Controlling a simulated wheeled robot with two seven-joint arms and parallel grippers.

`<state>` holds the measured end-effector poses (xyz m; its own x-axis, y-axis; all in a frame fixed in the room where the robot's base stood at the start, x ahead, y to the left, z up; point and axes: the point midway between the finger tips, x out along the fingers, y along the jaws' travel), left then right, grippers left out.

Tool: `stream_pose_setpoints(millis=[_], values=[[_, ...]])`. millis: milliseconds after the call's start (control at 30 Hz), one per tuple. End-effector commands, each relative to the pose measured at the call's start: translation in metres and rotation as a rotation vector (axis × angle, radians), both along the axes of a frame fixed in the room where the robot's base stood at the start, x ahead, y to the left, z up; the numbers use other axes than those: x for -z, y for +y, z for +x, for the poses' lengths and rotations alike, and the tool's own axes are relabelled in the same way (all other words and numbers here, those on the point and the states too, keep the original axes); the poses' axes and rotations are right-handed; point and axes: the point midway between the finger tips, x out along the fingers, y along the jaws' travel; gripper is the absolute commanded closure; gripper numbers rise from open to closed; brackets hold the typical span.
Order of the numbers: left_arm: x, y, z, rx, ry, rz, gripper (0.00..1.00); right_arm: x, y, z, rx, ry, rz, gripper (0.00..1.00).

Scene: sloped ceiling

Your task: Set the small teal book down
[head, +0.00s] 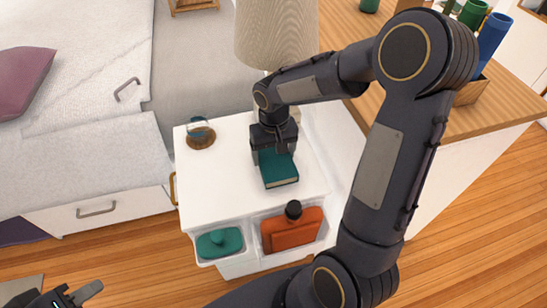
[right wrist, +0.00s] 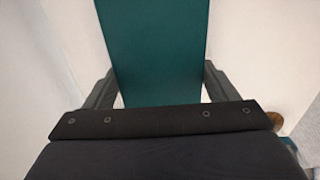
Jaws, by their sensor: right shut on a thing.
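The small teal book (head: 280,170) is at the white nightstand's top (head: 220,180), right of its middle. It looks flat, with its cover up; I cannot tell whether it touches the surface. My right gripper (head: 273,152) is shut on the book's far end. In the right wrist view the teal cover (right wrist: 153,50) fills the middle between the two fingers (right wrist: 158,90). My left gripper (head: 75,296) is at the bottom left, away from the nightstand, with its fingers apart and nothing between them.
A lamp (head: 277,35) stands behind. Front pockets hold a teal item (head: 219,243) and an orange bottle (head: 292,232). The left and front parts of the top are clear.

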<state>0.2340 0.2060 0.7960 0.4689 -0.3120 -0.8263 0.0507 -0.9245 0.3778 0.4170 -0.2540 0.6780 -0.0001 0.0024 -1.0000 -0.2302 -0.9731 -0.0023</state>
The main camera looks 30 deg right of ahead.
Motion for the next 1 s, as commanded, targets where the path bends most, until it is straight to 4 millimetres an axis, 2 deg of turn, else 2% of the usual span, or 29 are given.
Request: stream_pose_setpoints(millis=[33, 100, 467, 500, 633, 867, 1000], values=[[0.005, 0.000, 0.000, 0.000, 0.000, 0.000, 0.64, 0.011, 0.000, -0.001, -0.001, 0.004, 0.000, 0.48], [0.006, 0.000, 0.000, 0.000, 0.000, 0.000, 0.64, 0.017, 0.000, 0.000, 0.000, 0.002, 0.000, 0.48], [0.008, 0.000, 0.000, 0.000, 0.000, 0.000, 0.64, 0.021, 0.001, 0.000, 0.000, 0.000, 0.000, 0.48], [0.008, 0.000, 0.000, 0.000, 0.000, 0.000, 0.64, 0.020, 0.000, 0.000, 0.000, 0.001, 0.000, 0.18], [0.007, 0.000, 0.000, 0.000, 0.000, 0.000, 0.64, 0.020, 0.001, 0.000, 0.000, 0.001, 0.000, 0.01], [0.006, 0.000, 0.000, 0.000, 0.000, 0.000, 0.64, 0.019, 0.001, 0.000, 0.000, 0.001, 0.000, 0.00], [0.001, 0.000, 0.000, 0.000, 0.000, 0.000, 0.64, 0.007, 0.000, 0.001, 0.000, -0.003, -0.001, 0.00]])
